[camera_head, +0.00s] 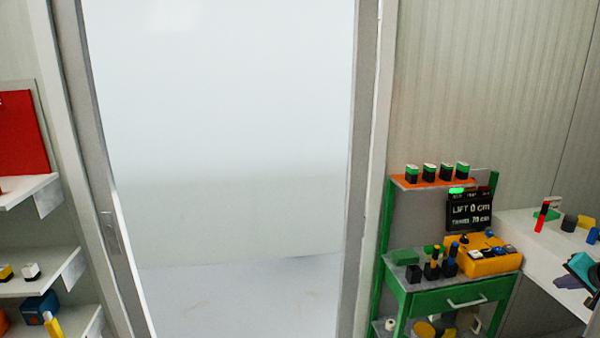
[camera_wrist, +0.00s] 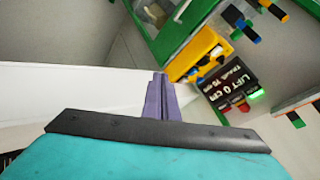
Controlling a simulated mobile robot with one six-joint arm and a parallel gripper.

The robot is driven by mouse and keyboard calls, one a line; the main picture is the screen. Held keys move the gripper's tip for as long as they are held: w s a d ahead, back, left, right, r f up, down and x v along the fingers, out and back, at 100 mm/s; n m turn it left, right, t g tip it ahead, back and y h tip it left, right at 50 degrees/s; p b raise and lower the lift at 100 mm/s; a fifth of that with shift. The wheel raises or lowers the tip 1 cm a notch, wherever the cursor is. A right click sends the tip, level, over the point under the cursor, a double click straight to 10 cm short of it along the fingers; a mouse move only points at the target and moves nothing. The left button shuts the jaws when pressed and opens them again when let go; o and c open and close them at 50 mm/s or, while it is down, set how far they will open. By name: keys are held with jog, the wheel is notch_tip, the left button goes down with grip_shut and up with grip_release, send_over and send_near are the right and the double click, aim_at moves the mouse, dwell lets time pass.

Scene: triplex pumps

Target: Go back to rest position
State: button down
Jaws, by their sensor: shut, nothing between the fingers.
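My gripper (camera_wrist: 160,78) shows in the wrist view as two purple fingers pressed together, with nothing between them, in front of a black bar and a teal body. In the head view my gripper (camera_head: 566,282) is at the right edge, partly cut off. There it appears over the white bench (camera_head: 516,228), beside the green cart (camera_head: 450,296). Whether it touches the bench cannot be told.
A yellow box (camera_head: 482,262) and a black display (camera_head: 468,212) reading "LIFT 0 cm" stand on the cart. Small items, including a red-and-black stick (camera_head: 542,216), stand on the bench. A glass door (camera_head: 225,150) fills the middle; shelves (camera_head: 30,286) are at left.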

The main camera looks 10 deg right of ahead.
jog(key=w+a+f+n+y, duration=0.3)
jog(key=w+a+f+y, duration=0.1)
jog(key=w+a+f, duration=1.2)
jog(key=a+f+n+g+y, duration=0.1)
jog(key=a+f, duration=0.5)
jog(key=a, duration=0.3)
jog(key=w+a+f+n+g+y+b, duration=0.1)
jog(key=a+f+g, duration=0.1)
jog(key=a+f, duration=0.55)
jog(key=a+f+n+g+y, duration=0.1)
jog(key=a+f, duration=0.4)
jog(key=a, duration=0.6)
jog(key=s+a+f+n+g, duration=0.2)
jog(key=s+a+f+g, duration=0.1)
jog(key=s+a+f, duration=0.65)
jog(key=s+a+f+n+g, duration=0.2)
jog(key=s+a+f, duration=0.35)
jog(key=a, duration=0.65)
jog(key=s+a+f+n+g+b, duration=0.1)
jog(key=s+a+f, duration=0.2)
jog(key=s, duration=0.2)
jog(key=s+a+f+n+g, duration=0.1)
jog(key=s+a+f+g, duration=0.15)
jog(key=s, duration=0.35)
jog(key=s+d+n+g+h, duration=0.1)
jog(key=s+d+n+h, duration=0.1)
jog(key=s, duration=0.9)
jog(key=shift+d+f+g+h, duration=0.2)
jog(key=shift+g+h, duration=0.15)
jog(key=shift+h, duration=0.25)
